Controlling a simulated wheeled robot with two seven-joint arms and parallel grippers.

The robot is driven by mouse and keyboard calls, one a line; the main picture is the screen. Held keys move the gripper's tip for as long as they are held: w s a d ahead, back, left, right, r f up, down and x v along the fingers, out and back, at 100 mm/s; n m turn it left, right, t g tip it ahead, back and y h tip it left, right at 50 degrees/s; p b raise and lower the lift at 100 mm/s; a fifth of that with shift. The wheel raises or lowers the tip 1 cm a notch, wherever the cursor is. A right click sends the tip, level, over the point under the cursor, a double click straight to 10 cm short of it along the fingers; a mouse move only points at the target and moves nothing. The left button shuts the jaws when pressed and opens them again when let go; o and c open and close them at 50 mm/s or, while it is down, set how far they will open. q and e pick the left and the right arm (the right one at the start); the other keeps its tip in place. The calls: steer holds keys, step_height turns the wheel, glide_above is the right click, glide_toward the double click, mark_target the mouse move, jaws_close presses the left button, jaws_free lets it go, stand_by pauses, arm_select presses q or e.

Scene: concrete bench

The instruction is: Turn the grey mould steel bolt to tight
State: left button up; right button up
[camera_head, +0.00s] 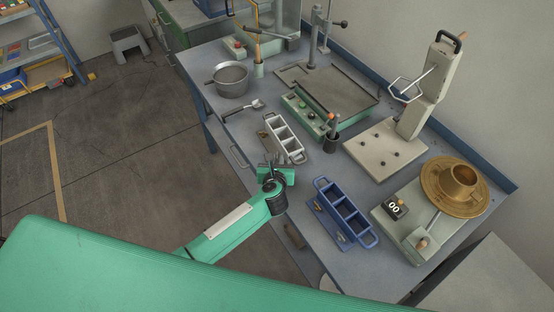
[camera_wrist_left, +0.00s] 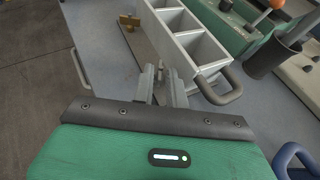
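The grey mould (camera_head: 284,138) is an open box with several compartments and a loop handle at each end, lying on the bench. It also shows in the left wrist view (camera_wrist_left: 206,54). A brass-coloured bolt (camera_wrist_left: 130,20) sits on the far part of its left side plate. My left gripper (camera_head: 274,160) is at the mould's near left corner. In the left wrist view its two grey fingers (camera_wrist_left: 161,82) stand apart, with a gap between them. A small grey piece shows between the fingertips; I cannot tell whether it is the steel bolt or whether they touch it.
A bench-edge handle (camera_head: 238,156) is nearby.

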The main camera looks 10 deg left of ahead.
arm_select(q)
jaws_close()
